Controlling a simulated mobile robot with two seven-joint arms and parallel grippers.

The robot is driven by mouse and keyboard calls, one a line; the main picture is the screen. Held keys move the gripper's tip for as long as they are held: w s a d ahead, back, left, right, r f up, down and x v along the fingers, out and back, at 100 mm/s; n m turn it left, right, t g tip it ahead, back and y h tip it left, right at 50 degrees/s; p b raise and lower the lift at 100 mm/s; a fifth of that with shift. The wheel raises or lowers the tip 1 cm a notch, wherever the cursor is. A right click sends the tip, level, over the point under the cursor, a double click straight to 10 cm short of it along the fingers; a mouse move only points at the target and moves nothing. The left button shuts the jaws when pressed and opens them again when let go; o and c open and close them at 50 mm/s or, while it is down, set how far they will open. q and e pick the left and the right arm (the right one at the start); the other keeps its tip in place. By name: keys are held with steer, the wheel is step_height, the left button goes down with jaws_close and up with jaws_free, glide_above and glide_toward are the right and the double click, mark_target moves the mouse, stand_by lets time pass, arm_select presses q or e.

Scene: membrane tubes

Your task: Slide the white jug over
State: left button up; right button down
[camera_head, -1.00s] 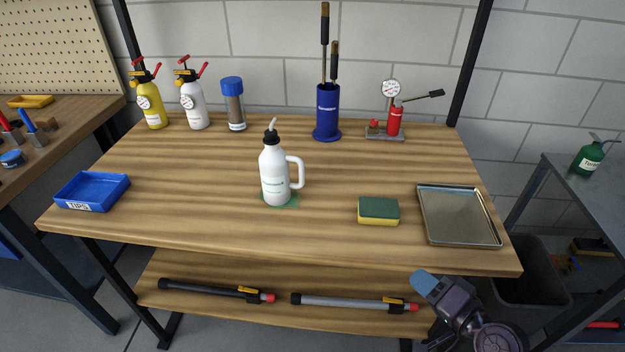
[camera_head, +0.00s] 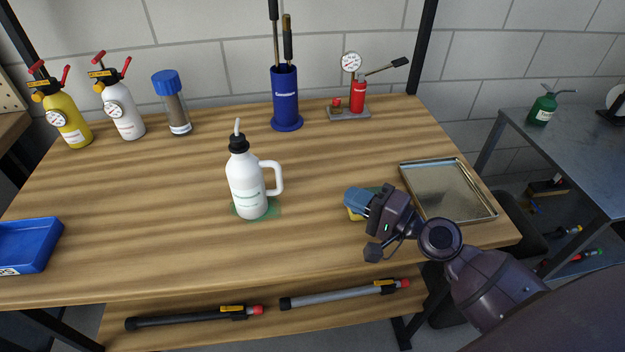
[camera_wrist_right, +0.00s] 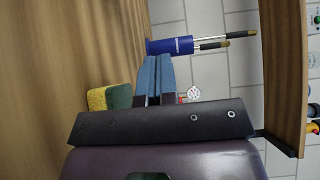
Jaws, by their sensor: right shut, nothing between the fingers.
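The white jug (camera_head: 247,188) stands upright on a green patch (camera_head: 272,209) near the middle of the wooden table. It has a black cap, a pale spout and a handle on its right side. My right gripper (camera_head: 350,199) is right of the jug, apart from it, in front of the sponge. Its blue fingers are shut and empty; they also show in the right wrist view (camera_wrist_right: 153,80). The yellow-green sponge (camera_wrist_right: 112,97) is beside the fingers in the right wrist view and mostly hidden in the head view. My left gripper is not in view.
A metal tray (camera_head: 455,215) lies right of my right gripper. A blue tips tray (camera_head: 30,245) is at the front left. Pump bottles, a blue-capped tube (camera_head: 172,103), a blue holder (camera_head: 286,98) and a red gauge pump (camera_head: 357,97) line the back. Table between jug and gripper is clear.

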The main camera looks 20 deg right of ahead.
mark_target(261, 180)
steer(key=p+x, duration=0.2)
steer(key=x, duration=0.7)
steer(key=shift+w+a+r, duration=0.2)
steer(key=shift+w, duration=0.05)
steer(key=shift+w+a+p, duration=0.2)
steer(key=shift+a+p, duration=0.2)
steer(key=shift+a, duration=0.7)
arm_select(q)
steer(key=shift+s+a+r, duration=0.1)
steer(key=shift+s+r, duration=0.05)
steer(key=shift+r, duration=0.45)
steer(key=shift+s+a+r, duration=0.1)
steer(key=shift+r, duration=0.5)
arm_select(e)
steer(key=shift+w+a+f, duration=0.15)
steer(key=shift+a+f, duration=0.05)
steer(key=shift+a, duration=0.55)
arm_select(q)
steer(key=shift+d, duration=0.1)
